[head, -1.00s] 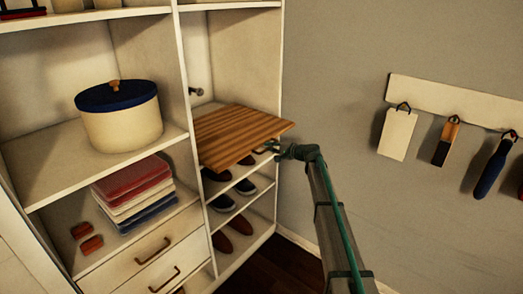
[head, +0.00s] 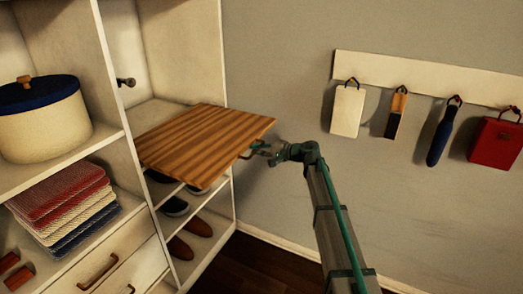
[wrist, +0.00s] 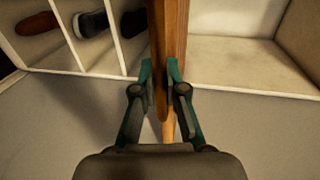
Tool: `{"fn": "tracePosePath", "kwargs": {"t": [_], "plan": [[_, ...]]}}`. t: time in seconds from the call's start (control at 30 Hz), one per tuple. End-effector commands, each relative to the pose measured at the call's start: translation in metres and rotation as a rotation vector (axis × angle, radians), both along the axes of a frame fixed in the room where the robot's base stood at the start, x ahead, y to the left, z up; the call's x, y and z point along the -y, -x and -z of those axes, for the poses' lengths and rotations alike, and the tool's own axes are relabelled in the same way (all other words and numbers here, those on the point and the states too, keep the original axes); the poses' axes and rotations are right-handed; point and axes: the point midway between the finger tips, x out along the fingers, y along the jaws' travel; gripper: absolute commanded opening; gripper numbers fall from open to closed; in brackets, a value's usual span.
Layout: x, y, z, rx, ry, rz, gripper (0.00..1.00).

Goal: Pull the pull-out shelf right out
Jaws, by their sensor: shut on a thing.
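The pull-out shelf (head: 205,145) is a striped brown wooden board in the right-hand column of the white cabinet. It sticks out past the cabinet front, with its back part still between the side walls. My gripper (head: 256,150) is at the shelf's front edge, shut on its handle, of which a small orange-brown piece shows in the head view. In the wrist view the shelf (wrist: 168,40) appears edge-on, and my gripper's fingers (wrist: 162,85) close around the handle in front of it. The fingers hide most of the handle.
Shoes (head: 180,248) stand on racks below the shelf. To the left are a lidded pot (head: 42,125), folded cloths (head: 65,205) and drawers with handles (head: 98,272). A hanging rail (head: 430,80) with several items is on the right wall. The space before the shelf holds only my arm.

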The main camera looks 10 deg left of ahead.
Motion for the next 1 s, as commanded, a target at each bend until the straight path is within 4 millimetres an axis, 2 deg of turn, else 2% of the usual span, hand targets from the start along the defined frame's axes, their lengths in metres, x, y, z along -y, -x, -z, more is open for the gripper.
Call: {"fn": "tracePosePath", "kwargs": {"t": [0.17, 0.2, 0.37, 0.77, 1.0], "plan": [[0.004, 0.003, 0.002, -0.002, 0.005, -0.003, 0.00], [0.004, 0.003, 0.002, -0.002, 0.005, -0.003, 0.12], [0.004, 0.002, 0.002, -0.002, 0.004, -0.002, 0.37], [0.007, 0.003, 0.000, -0.001, 0.002, 0.000, 0.37], [0.040, 0.013, -0.007, -0.001, 0.002, 0.002, 0.37]]}}
